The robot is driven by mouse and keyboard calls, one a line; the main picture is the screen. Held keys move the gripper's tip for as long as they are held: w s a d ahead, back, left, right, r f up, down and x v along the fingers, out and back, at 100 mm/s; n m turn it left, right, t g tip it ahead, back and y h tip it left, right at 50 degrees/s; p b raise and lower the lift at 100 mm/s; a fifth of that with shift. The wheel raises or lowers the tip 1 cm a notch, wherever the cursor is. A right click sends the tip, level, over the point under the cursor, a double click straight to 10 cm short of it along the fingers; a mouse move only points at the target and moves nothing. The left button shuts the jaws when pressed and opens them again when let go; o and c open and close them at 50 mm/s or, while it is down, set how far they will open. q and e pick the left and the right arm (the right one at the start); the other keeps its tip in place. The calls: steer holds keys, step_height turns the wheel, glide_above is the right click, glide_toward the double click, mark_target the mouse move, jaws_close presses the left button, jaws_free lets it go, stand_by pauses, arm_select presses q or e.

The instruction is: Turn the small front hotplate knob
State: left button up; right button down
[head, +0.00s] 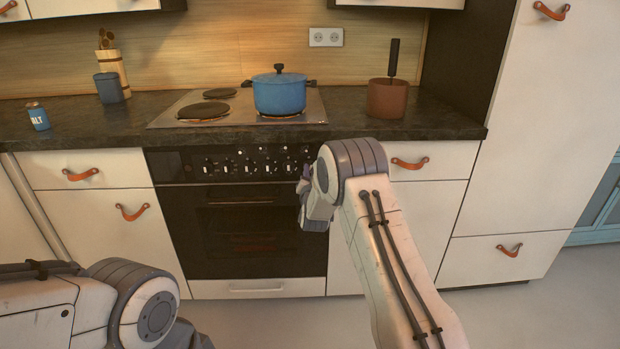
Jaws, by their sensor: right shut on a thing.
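The oven's black control panel (230,164) carries a row of knobs with pale grips (249,168) below the hob. My right gripper (303,197) is at the right end of this panel, shut on a knob there. The fingers and wrist hide that knob, so its turn angle cannot be seen. The hob (235,110) above has dark hotplates on its left side, a larger front one (203,111) and a smaller back one (219,93). My left arm shows at the lower left, but its gripper is out of view.
A blue lidded pot (280,95) stands on the hob's right side. A brown pot (387,98) stands on the counter to the right. A blue can (38,117), a dark cup (109,88) and a utensil holder (113,68) stand at left. Drawers with leather pulls flank the oven (250,235).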

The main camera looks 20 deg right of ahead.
steer(key=shift+d+f+m+b, duration=0.1)
steer(key=shift+f+m+b, duration=0.05)
steer(key=shift+m+b, duration=2.85)
steer(key=shift+m+p, duration=0.4)
steer(key=shift+m, duration=0.1)
steer(key=c, duration=0.9)
jaws_free()
steer(key=shift+o, duration=0.2)
steer(key=p+v, duration=0.1)
steer(key=v, duration=0.9)
steer(key=shift+s, duration=0.3)
